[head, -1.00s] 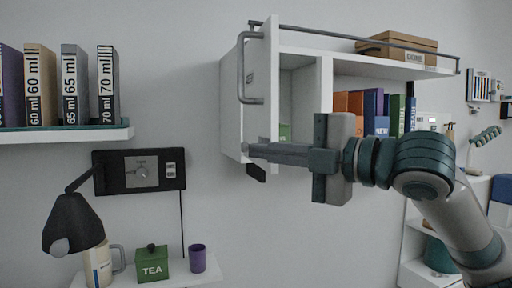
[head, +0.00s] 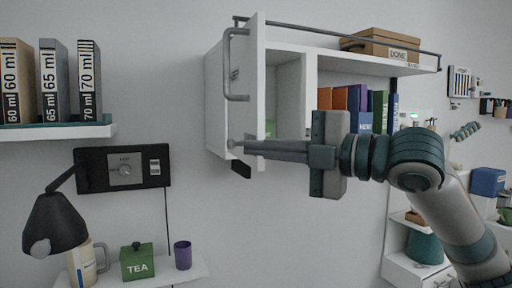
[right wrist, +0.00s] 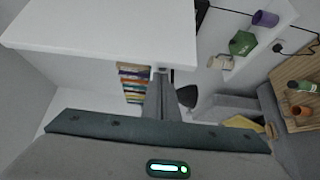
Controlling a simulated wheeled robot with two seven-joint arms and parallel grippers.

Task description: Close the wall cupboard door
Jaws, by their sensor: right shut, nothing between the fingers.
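The wall cupboard (head: 290,98) is white and hangs on the wall, its front open. Its door (head: 256,70) stands swung outward at the cupboard's left side, with a grey bar handle (head: 230,62). My right gripper (head: 236,146) is shut and empty, its fingers pointing left across the door's lower part. I cannot tell whether the fingertips touch the door. In the right wrist view the gripper's fingers (right wrist: 162,88) reach to the edge of a large white panel, which covers what lies beyond. My left gripper is out of view.
A brown box (head: 385,46) sits on the cupboard's railed top, and books (head: 355,105) stand inside. Left are a book shelf (head: 60,131), a black wall panel (head: 95,172), a lamp (head: 58,222), a green tea box (head: 137,263) and a purple cup (head: 183,255). The wall below the cupboard is clear.

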